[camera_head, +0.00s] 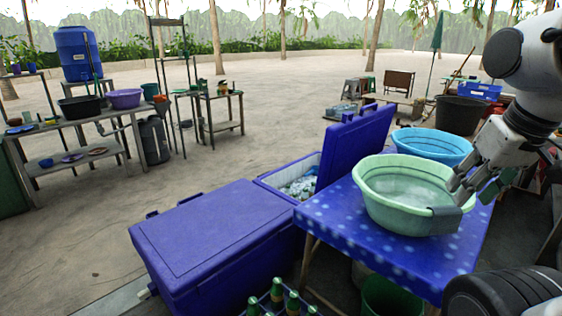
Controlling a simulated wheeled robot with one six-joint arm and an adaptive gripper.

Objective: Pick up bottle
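Several green bottles (277,292) stand in a dark crate (258,309) at the bottom edge of the head view, their lower parts hidden or cut off. My gripper (457,188) is at the right, its fingers pointing down-left over the right rim of a pale green basin (385,207). It is far up and to the right of the bottles.
The basin stands on a blue dotted table (335,222), next to a blue basin (432,146). A closed blue cooler (215,235) and an open one (298,184) stand left of it. A green bucket (391,297) is under the table. Open sandy ground lies beyond.

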